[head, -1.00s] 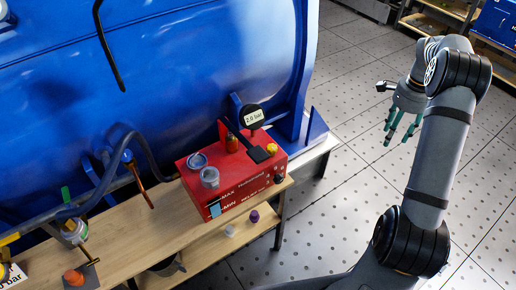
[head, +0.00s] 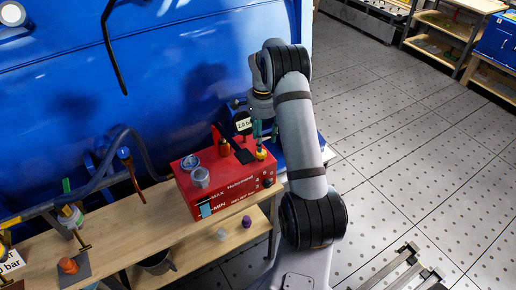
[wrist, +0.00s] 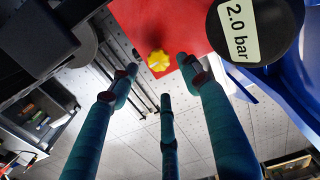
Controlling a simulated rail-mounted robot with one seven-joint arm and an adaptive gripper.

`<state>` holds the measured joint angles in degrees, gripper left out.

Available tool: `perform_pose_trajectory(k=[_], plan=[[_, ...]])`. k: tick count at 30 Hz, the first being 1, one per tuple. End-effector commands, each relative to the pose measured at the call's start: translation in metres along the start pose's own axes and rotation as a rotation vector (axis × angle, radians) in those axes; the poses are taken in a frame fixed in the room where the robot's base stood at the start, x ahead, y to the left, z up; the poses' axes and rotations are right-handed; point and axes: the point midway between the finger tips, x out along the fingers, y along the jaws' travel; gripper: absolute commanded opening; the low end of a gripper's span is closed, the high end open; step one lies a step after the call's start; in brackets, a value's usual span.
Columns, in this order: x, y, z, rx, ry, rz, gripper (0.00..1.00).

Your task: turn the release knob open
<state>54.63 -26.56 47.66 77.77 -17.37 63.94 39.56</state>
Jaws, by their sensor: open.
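A yellow lobed knob (head: 262,155), which looks like the release knob, sits on top of the red hydraulic unit (head: 232,185) near its right end. It also shows in the wrist view (wrist: 158,60), beyond and between the fingertips. My gripper (head: 263,138) is just above the knob, with its teal fingers pointing down. In the wrist view my gripper (wrist: 160,78) has its three fingers spread apart with nothing between them. I see no clear contact with the knob. The marking that tells the knob's turn position cannot be read.
A round black gauge (head: 243,124) marked 2.0 bar stands close beside my gripper. The blue tank (head: 190,60) rises behind the wooden bench (head: 150,215).

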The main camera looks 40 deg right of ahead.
Motion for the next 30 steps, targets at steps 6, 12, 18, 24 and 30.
perform_pose_trajectory(k=[6, 12, 18, 24, 30], plan=[[0.035, 0.0, 0.001, -0.001, -0.002, 0.002, 0.48], [0.051, 0.0, 0.0, 0.001, -0.001, 0.001, 0.48], [0.053, -0.001, 0.0, 0.0, 0.0, -0.001, 0.48], [0.053, -0.001, 0.001, 0.0, 0.0, -0.001, 0.41], [0.053, 0.0, 0.001, 0.0, 0.0, -0.001, 0.29]])
